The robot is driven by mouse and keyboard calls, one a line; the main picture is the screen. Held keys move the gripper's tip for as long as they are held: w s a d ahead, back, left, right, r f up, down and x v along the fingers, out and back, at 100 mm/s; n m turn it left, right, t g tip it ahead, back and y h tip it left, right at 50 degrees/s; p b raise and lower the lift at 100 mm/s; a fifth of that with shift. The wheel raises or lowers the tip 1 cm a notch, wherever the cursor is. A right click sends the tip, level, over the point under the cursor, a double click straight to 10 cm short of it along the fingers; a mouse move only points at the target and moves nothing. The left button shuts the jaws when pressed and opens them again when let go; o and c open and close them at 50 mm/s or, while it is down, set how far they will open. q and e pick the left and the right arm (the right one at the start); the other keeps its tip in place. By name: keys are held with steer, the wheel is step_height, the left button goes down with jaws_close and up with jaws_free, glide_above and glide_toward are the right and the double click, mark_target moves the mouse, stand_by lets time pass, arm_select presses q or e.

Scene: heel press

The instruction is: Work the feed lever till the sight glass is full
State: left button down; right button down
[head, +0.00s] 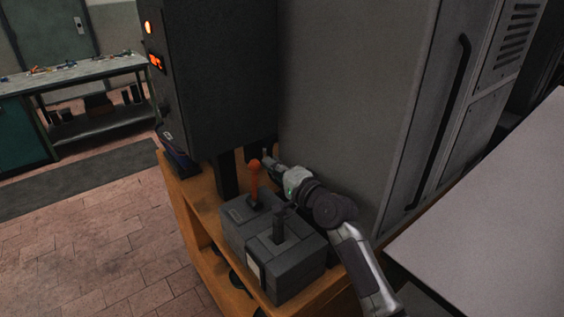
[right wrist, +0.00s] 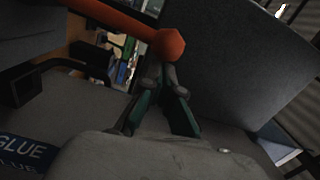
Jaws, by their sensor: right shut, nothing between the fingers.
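The orange feed lever (head: 254,188), with a round knob, stands up from a grey two-part box (head: 285,268) on a wooden bench. My right gripper (head: 266,160) is beside the knob, on its right in the head view. In the right wrist view the orange lever (right wrist: 115,20) crosses the top, and its knob (right wrist: 166,45) is just beyond the fingertips. The fingers of the right gripper (right wrist: 164,72) are shut with nothing between them. I cannot tell whether they touch the knob. I cannot make out the sight glass. My left gripper is not in view.
A black handle (head: 280,228) rises from the box's front part. A grey cabinet (head: 345,90) is close behind my right arm. A pale tabletop (head: 500,220) lies at right.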

mark_target(254, 166)
steer(key=s+a+n, duration=0.1)
steer(key=s+a+n+p, duration=0.1)
steer(key=a+n, duration=0.1)
steer(key=shift+r+p, duration=0.3)
steer(key=shift+r, duration=0.1)
steer(key=shift+s+a+f+n+p, duration=0.2)
steer(key=shift+s+a+n+p, duration=0.2)
steer(key=shift+s+a+n, duration=0.45)
steer(key=shift+w+f, duration=0.1)
steer(key=shift+f, duration=0.05)
